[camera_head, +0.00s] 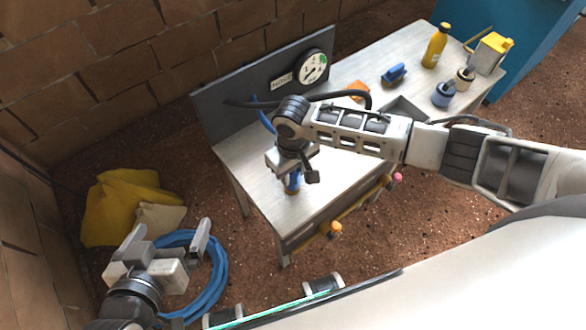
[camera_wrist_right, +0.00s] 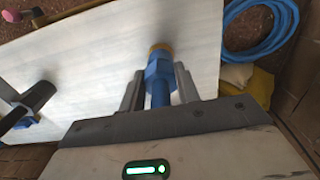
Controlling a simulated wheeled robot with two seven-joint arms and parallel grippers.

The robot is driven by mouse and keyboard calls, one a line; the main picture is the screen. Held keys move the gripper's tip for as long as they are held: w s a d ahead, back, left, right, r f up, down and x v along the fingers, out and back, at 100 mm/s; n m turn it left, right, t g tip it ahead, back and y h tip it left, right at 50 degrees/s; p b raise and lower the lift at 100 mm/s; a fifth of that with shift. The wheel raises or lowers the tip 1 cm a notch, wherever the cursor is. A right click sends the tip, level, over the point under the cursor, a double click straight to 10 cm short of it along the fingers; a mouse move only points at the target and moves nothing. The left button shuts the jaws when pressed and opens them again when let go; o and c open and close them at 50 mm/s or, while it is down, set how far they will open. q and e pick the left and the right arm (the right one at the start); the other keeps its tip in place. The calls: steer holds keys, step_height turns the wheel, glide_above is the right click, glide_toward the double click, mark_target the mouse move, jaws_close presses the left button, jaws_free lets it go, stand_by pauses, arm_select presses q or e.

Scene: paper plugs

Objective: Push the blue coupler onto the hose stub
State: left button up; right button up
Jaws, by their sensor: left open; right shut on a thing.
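The blue coupler (camera_wrist_right: 158,72) has a brass-coloured end and sits between the fingers of my right gripper (camera_wrist_right: 157,88). In the head view a blue part of it (camera_head: 292,184) shows below my right gripper (camera_head: 291,174), over the worktable's left end. From these views I cannot tell whether its end touches the tabletop. A short piece of blue hose (camera_head: 263,113) shows by the back panel, partly hidden by my right arm; I cannot tell if it is the hose stub. My left gripper (camera_head: 169,240) is open and empty, low at the left, beyond the table.
The worktable (camera_head: 335,180) has a grey back panel (camera_head: 225,100) with a gauge (camera_head: 313,68). A blue hose coil (camera_head: 218,275) and yellow sacks (camera_head: 118,207) lie on the floor.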

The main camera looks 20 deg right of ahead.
arm_select(q)
steer(key=shift+w+f, duration=0.1)
steer(key=shift+f, duration=0.2)
arm_select(e)
steer(key=shift+f, duration=0.6)
steer(key=o, duration=1.1)
steer(key=shift+r+p, duration=0.7)
steer(key=shift+r, duration=0.2)
steer(key=shift+r+p, duration=0.75)
steer(key=shift+p, duration=0.15)
step_height(320, 180, up, 2)
steer(key=p, duration=0.2)
steer(key=shift+r+p, duration=0.15)
steer(key=shift+p, duration=0.15)
arm_select(q)
steer(key=r, duration=0.2)
steer(key=shift+a+r+g, duration=0.2)
steer(key=shift+r+g, duration=0.1)
